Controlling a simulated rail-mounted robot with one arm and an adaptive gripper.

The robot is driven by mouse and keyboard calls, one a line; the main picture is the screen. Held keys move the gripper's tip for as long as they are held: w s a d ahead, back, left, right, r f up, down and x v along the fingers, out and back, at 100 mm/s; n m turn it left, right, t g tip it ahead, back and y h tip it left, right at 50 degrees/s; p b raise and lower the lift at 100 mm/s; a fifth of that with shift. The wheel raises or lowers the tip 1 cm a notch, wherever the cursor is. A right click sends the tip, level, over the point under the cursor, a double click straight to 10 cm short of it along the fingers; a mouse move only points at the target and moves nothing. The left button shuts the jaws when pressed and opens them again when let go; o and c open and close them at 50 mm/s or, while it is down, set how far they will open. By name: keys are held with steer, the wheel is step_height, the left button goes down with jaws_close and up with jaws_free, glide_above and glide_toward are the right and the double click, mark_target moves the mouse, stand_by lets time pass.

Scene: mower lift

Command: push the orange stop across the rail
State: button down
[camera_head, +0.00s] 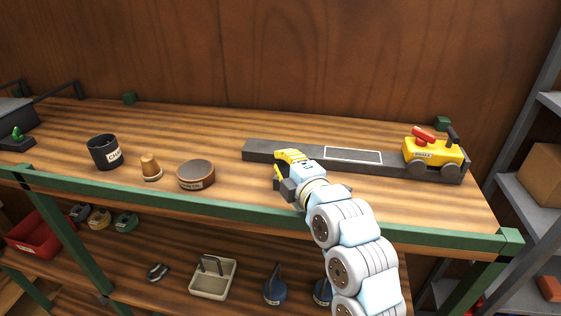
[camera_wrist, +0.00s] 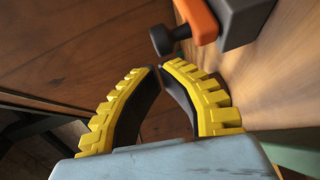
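The dark grey rail (camera_head: 260,151) lies along the back of the bench top, and its end shows in the wrist view (camera_wrist: 243,18). The orange stop (camera_wrist: 197,17) is beside the rail end in the wrist view, with a dark knob (camera_wrist: 163,40) on its left. In the head view I cannot make out the stop; my gripper covers that area. My gripper (camera_head: 278,164) is low at the rail's left part. In the wrist view its yellow fingertips (camera_wrist: 161,66) are nearly together, empty, just below the knob. I cannot tell whether they touch it.
A yellow wheeled mower (camera_head: 436,154) with a red top stands on the rail's right end. A pale-outlined panel (camera_head: 352,156) marks the rail's middle. A dark cup (camera_head: 104,152), a brown-topped knob (camera_head: 150,168) and a round tin (camera_head: 195,175) stand left of my gripper.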

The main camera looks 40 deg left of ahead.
steer(key=shift+w+f, duration=0.1)
stand_by(0.3)
steer(key=b, duration=0.1)
steer(key=w+b, duration=0.1)
steer(key=b, duration=0.1)
steer(key=shift+w+a+f, duration=0.1)
steer(key=shift+a+f, duration=0.2)
steer(key=w+a+b, duration=0.1)
steer(key=b, duration=0.1)
steer(key=w+b, duration=0.1)
steer(key=b, duration=0.2)
steer(key=shift+w+a+r+b, duration=0.1)
steer(key=shift+w+a+b, duration=0.05)
steer(key=shift+a+b, duration=0.2)
steer(key=shift+w+a+r+b, duration=0.1)
steer(key=shift+w+a+b, duration=0.5)
steer(key=shift+b, duration=0.45)
steer(key=shift+w+a+r, duration=0.1)
steer(key=shift+w+r, duration=0.05)
steer(key=shift+w, duration=0.2)
steer(key=shift+s, duration=0.1)
steer(key=s, duration=0.1)
steer(key=s+d+b, duration=0.1)
steer(key=s+b, duration=0.1)
steer(key=shift+s+d+r, duration=0.1)
steer(key=shift+d+r, duration=0.05)
steer(key=shift+d, duration=0.15)
steer(key=b+v, duration=0.1)
steer(key=v, duration=0.9)
steer(key=shift+s+r, duration=0.2)
